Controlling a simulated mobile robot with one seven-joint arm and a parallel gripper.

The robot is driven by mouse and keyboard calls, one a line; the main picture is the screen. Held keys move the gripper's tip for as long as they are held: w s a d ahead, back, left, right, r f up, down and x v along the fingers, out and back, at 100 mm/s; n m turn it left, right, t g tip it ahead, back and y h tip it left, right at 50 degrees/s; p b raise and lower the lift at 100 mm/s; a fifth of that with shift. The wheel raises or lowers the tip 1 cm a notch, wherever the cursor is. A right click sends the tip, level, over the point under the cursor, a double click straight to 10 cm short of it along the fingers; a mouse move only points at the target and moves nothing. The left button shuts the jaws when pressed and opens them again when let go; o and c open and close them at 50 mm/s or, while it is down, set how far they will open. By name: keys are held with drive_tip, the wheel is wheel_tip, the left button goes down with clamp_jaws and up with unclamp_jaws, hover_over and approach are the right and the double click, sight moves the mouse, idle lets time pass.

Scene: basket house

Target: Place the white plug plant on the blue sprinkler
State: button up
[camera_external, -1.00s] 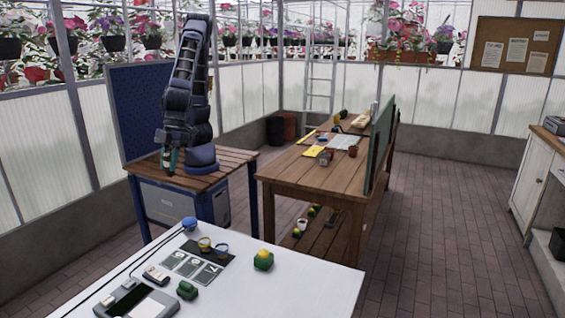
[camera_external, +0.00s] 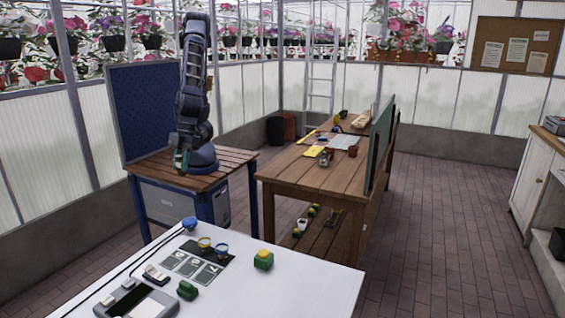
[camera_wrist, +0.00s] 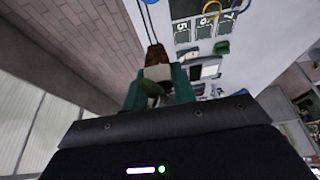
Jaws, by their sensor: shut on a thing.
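My gripper (camera_external: 181,160) has teal fingers and hangs beside the arm's base, over the slatted wooden table. In the wrist view my gripper (camera_wrist: 160,88) is shut on the plug plant (camera_wrist: 157,72), which shows a white body, a brown end and a green leaf. The plant is too small to make out in the external view. A blue rounded thing, which looks like the blue sprinkler (camera_external: 189,223), sits at the far left corner of the white table, apart from my gripper. I cannot make it out surely in the wrist view.
The white table (camera_external: 300,290) bears numbered cards (camera_external: 187,263), yellow and blue ring-like items (camera_external: 213,246), a green-and-yellow block (camera_external: 263,260), a green item (camera_external: 187,290) and a grey device (camera_external: 137,302). A wooden workbench (camera_external: 300,172) stands to the right. The white table's right part is clear.

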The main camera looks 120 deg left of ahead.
wheel_tip(320, 180, down, 18)
drive_tip(key=shift+f, duration=0.25)
idle(0.6)
drive_tip(key=shift+f, duration=0.15)
drive_tip(key=o, duration=0.9)
drive_tip(key=shift+o, duration=0.2)
drive_tip(key=v, duration=1.2)
